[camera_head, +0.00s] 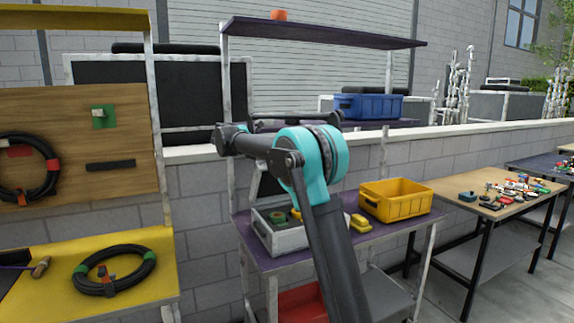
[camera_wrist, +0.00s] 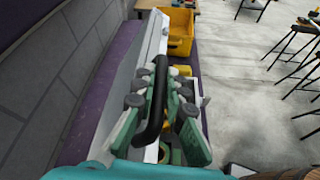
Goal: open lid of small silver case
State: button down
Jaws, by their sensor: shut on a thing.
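The small silver case (camera_head: 283,238) stands on the purple bench, partly behind my arm. Its lid (camera_head: 268,183) stands raised at the back, with a dark inner face and a pale edge. A green roll and something yellow show inside the case. In the wrist view the pale lid (camera_wrist: 151,45) runs away from me, and a black curved handle (camera_wrist: 157,80) lies between my green fingers. My gripper (camera_wrist: 158,105) is shut on this handle. In the head view my arm hides most of the gripper and part of the lid.
A yellow crate (camera_head: 396,201) stands right of the case, with a yellow item (camera_head: 361,223) between them. A purple shelf (camera_head: 320,32) hangs above, and a block wall (camera_head: 205,190) stands behind. A wooden table (camera_head: 485,190) with small parts is further right.

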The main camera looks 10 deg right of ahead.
jog(key=shift+w+a+r, duration=0.2)
jog(key=shift+w, duration=0.35)
jog(key=c, duration=1.9)
grip_release()
jog(key=shift+o, duration=0.2)
jog(key=v, duration=1.2)
